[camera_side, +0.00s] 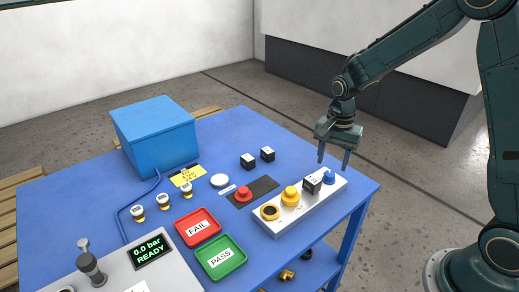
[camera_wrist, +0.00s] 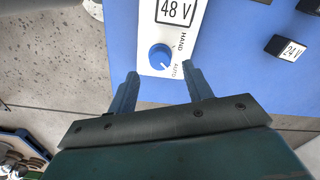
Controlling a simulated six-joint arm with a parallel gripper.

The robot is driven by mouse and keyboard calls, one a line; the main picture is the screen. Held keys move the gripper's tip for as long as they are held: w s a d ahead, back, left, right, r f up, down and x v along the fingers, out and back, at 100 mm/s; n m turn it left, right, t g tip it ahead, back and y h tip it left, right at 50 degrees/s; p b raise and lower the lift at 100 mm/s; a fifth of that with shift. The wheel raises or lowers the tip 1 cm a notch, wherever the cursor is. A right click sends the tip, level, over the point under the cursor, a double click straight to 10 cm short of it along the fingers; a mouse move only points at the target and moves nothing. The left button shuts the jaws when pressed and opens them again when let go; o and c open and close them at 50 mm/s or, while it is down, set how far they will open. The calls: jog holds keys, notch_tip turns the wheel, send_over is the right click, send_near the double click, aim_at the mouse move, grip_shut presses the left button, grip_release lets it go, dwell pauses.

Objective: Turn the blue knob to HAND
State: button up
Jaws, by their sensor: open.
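The blue knob (camera_side: 329,179) sits at the right end of the white panel strip (camera_side: 270,230). In the wrist view the knob (camera_wrist: 160,57) is round, beside the printed words HAND and AUTO. Its small white mark appears to point down and right, nearer AUTO than HAND. My gripper (camera_side: 333,166) is open and empty, pointing down just above the knob. In the wrist view my gripper (camera_wrist: 160,71) has one finger left and one right of the knob, with their tips lower in the picture. I see no contact with the knob.
A block marked 48 V (camera_wrist: 175,10) is close beside the knob on the strip. A yellow button (camera_side: 290,196) is farther along it. A 24 V block (camera_wrist: 289,48) stands on the blue table. The table edge is near the knob.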

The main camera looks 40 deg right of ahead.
aim_at(330, 174)
jog(key=shift+f, duration=2.4)
jog(key=c, duration=1)
